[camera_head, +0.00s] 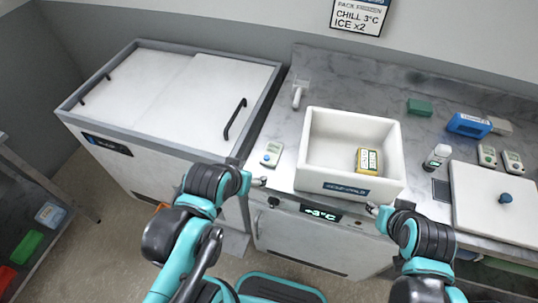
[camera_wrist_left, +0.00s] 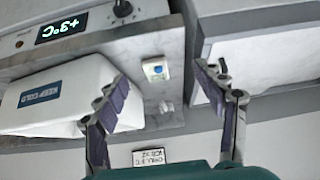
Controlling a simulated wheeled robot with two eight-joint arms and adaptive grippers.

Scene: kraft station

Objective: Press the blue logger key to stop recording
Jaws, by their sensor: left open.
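A small pale logger (camera_head: 271,153) lies on the grey counter, left of the white cooler box. It also shows in the left wrist view (camera_wrist_left: 155,70), between my open fingers in the picture, with a small blue key on its face. My left gripper (camera_head: 260,182) is just in front of the logger in the head view, near the counter's front edge. In the wrist view the left gripper (camera_wrist_left: 161,75) is open and empty, apart from the logger. My right gripper (camera_head: 372,208) is by the counter front below the cooler box; its fingers are too small to read.
Two similar small devices (camera_head: 487,155) (camera_head: 513,162), a white bottle (camera_head: 436,157) and a blue pack (camera_head: 468,125) stand to the right. A chest freezer (camera_head: 163,94) is at left. A white scoop-like item (camera_head: 299,94) lies behind the logger.

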